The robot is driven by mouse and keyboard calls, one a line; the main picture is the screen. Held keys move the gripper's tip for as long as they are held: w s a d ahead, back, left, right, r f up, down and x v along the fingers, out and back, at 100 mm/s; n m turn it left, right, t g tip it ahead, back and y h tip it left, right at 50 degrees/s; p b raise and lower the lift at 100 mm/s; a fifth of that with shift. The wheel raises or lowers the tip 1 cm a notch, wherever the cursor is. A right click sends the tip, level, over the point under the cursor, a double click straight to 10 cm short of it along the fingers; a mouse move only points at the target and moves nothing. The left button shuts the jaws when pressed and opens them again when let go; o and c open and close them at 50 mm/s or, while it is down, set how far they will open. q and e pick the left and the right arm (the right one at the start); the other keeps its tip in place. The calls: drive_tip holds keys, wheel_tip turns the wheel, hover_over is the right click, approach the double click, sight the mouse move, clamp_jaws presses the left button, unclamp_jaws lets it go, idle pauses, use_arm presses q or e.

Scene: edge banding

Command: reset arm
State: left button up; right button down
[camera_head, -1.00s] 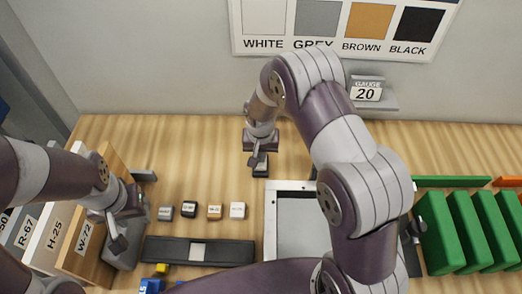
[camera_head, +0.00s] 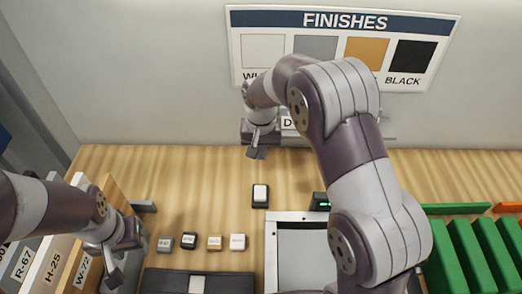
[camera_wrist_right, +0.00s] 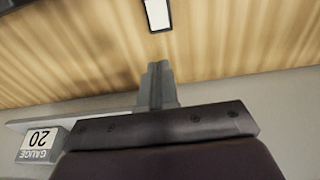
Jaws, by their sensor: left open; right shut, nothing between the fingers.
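My right gripper (camera_head: 256,153) is shut and empty, in the air over the back of the table near the wall. Its closed fingers also show in the right wrist view (camera_wrist_right: 157,85). A small black block with a white top (camera_head: 260,195) stands on the table below and apart from it; the white top also shows at the upper edge of the right wrist view (camera_wrist_right: 157,14). My left gripper (camera_head: 113,275) is open at the lower left, beside the labelled boards (camera_head: 82,270). What lies between its fingers cannot be made out.
Several small labelled blocks (camera_head: 188,241) stand in a row. A grey-framed tray (camera_head: 288,217) lies mid-table, partly behind my right arm. Green panels (camera_head: 475,250) stand at the right. A finishes chart (camera_head: 340,20) hangs on the wall; a gauge sign (camera_wrist_right: 38,143) sits on a ledge.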

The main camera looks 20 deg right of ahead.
drive_tip(key=shift+r, duration=0.45)
drive_tip(key=s+d+n, duration=0.3)
drive_tip(key=s, duration=1.6)
drive_tip(key=shift+s+d, duration=0.2)
drive_tip(key=shift+s, duration=0.05)
drive_tip(key=shift+s+r, duration=0.1)
drive_tip(key=shift+s, duration=0.1)
drive_tip(key=shift+w, duration=0.1)
